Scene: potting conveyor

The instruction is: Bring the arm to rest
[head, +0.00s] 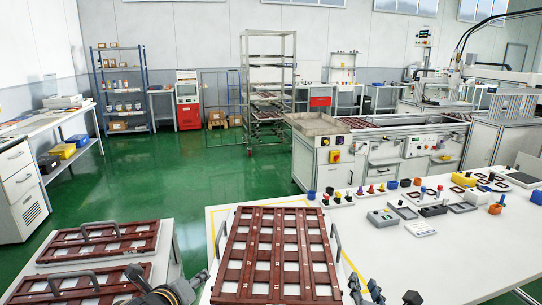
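My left gripper (165,288) shows dark at the bottom edge, left of centre. It is over the gap between the left stand and the white table, close to the near brown tray. Nothing is clearly held in it, and the view cuts off its lower part. My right gripper (376,290) shows at the bottom edge, just right of the big brown slotted tray (230,287). Its fingers point up in the picture, with no object seen between them. Whether either gripper is open or shut is not clear.
The slotted tray with handles lies on the white table (440,262). Two similar trays (105,240) lie on the left stand. Coloured pegs, small boxes and a yellow block (463,179) line the table's back. Its middle right is bare. A conveyor (385,125) stands behind.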

